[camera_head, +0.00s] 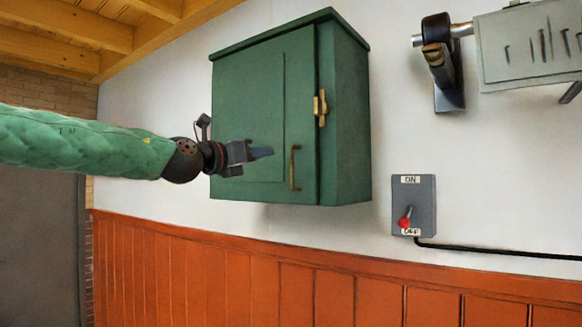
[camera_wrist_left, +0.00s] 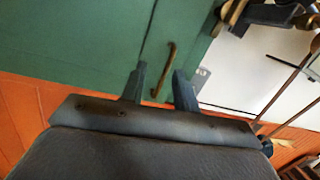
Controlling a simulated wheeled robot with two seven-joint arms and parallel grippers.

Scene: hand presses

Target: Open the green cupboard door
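The green cupboard (camera_head: 345,120) hangs on the white wall, and its door (camera_head: 245,90) is shut. A brass bar handle (camera_head: 295,168) stands upright near the door's lower right corner. A brass latch (camera_head: 320,107) sits higher on the door's right edge. My left gripper (camera_head: 262,153) is in front of the lower door, just left of the handle in the picture. In the left wrist view my left gripper (camera_wrist_left: 158,82) has its two fingers apart, with the handle (camera_wrist_left: 164,70) showing beyond the gap between them. Nothing is held. My right gripper is not seen.
A grey ON/OFF switch box (camera_head: 414,205) with a red-tipped lever is on the wall right of the cupboard. A dark metal fitting (camera_head: 445,65) and a grey panel (camera_head: 530,45) are at the upper right. Orange panelling (camera_head: 250,275) runs below.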

